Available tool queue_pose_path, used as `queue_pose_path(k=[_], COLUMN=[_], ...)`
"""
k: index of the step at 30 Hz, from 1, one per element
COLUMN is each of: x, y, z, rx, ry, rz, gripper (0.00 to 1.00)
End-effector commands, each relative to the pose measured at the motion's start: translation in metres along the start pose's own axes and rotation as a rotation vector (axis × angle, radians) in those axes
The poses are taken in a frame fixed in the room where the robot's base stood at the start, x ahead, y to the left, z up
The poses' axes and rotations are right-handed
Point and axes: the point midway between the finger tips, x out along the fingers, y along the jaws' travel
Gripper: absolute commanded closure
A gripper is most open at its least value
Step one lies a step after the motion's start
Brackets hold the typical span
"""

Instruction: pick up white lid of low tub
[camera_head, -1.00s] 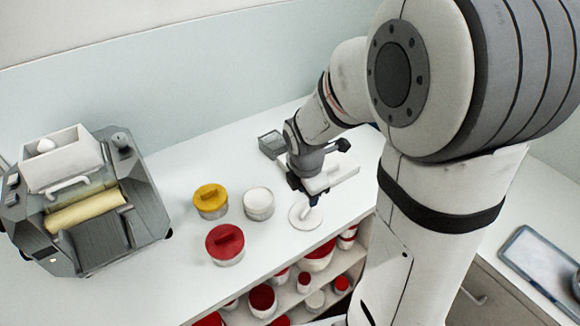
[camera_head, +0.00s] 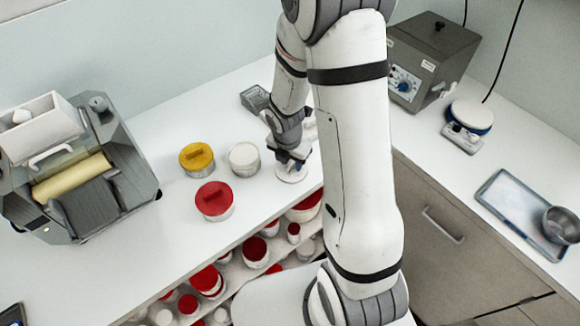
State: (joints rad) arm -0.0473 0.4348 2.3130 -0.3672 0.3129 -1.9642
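A round white lid (camera_head: 288,176) lies on the white counter near its front edge, mostly hidden by my gripper. My gripper (camera_head: 290,164) points down right over the lid, at its raised handle. The fingers are small and partly hidden, so I cannot tell whether they are open or shut on the handle. A low tub (camera_head: 244,159) with a white top surface stands just left of the lid. It shows no raised handle.
A yellow-lidded tub (camera_head: 197,158) and a red-lidded tub (camera_head: 214,200) stand further left. A roller machine (camera_head: 85,175) fills the counter's left. A small grey tray (camera_head: 255,98) sits behind my gripper. Red-lidded pots (camera_head: 255,250) crowd the shelf below.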

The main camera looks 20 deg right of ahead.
Motion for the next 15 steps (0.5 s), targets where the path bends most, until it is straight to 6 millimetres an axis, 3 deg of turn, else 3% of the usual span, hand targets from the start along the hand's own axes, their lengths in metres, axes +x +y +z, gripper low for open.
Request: queue_pose_path(k=[9,15], x=[0.0057,0.0056], y=[0.0003,0.0004], z=[-0.0001,-0.0003], rx=[0.0,-0.001], ry=[-0.001,0.0], rz=[0.001,0.001], gripper=[0.65,0.82])
